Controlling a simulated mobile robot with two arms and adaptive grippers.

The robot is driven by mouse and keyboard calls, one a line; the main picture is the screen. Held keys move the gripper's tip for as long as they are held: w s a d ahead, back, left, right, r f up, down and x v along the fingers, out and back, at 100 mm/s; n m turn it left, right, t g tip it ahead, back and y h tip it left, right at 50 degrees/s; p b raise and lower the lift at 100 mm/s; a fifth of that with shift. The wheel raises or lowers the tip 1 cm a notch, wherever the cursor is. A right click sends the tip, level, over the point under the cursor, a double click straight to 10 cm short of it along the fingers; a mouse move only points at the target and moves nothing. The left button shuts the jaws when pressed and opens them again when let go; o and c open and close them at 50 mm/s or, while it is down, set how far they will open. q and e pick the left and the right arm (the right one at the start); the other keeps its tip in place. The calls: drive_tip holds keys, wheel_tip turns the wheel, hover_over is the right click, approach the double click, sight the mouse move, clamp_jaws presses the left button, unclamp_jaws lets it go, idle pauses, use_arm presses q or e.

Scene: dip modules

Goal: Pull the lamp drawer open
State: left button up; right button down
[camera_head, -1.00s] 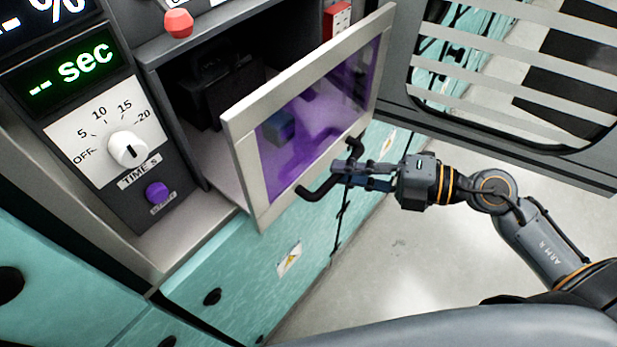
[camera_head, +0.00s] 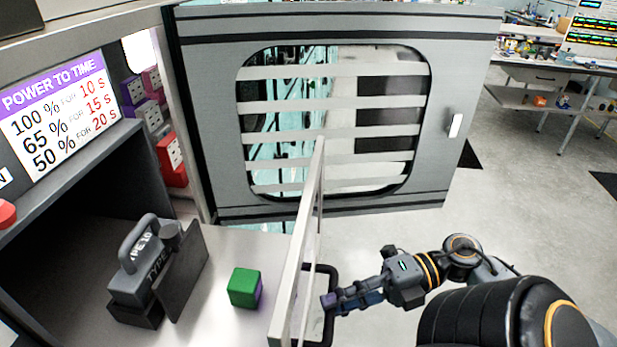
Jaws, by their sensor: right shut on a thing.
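The lamp drawer's pale front panel (camera_head: 308,235) shows almost edge-on in the head view, standing well out from the dark housing (camera_head: 62,235). Its black bar handle (camera_head: 333,274) is on the outer face. My right gripper (camera_head: 334,300) is shut on this handle, its arm coming from the right. Behind the panel, a green block (camera_head: 244,287) with a purple side sits on the pale surface (camera_head: 225,255). A grey block with a handle, marked TYPE (camera_head: 134,278), stands left of it beside a dark plate. My left gripper is out of view.
A large grey door with a slatted window (camera_head: 460,60) stands open behind the drawer. Red and purple blocks (camera_head: 172,160) sit in a recess at the left. Open floor (camera_head: 540,190) lies to the right, with a workbench (camera_head: 545,72) at the far right.

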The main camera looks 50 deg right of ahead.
drive_tip(key=shift+s+d+p, duration=0.25)
drive_tip(key=shift+s+d, duration=0.45)
drive_tip(key=shift+s, duration=0.25)
drive_tip(key=shift+s+d+p, duration=0.2)
drive_tip(key=shift+s+d, duration=0.5)
drive_tip(key=shift+s, duration=0.25)
drive_tip(key=c, duration=1.3)
unclamp_jaws()
drive_tip(key=shift+c, duration=0.2)
drive_tip(key=v, duration=1.2)
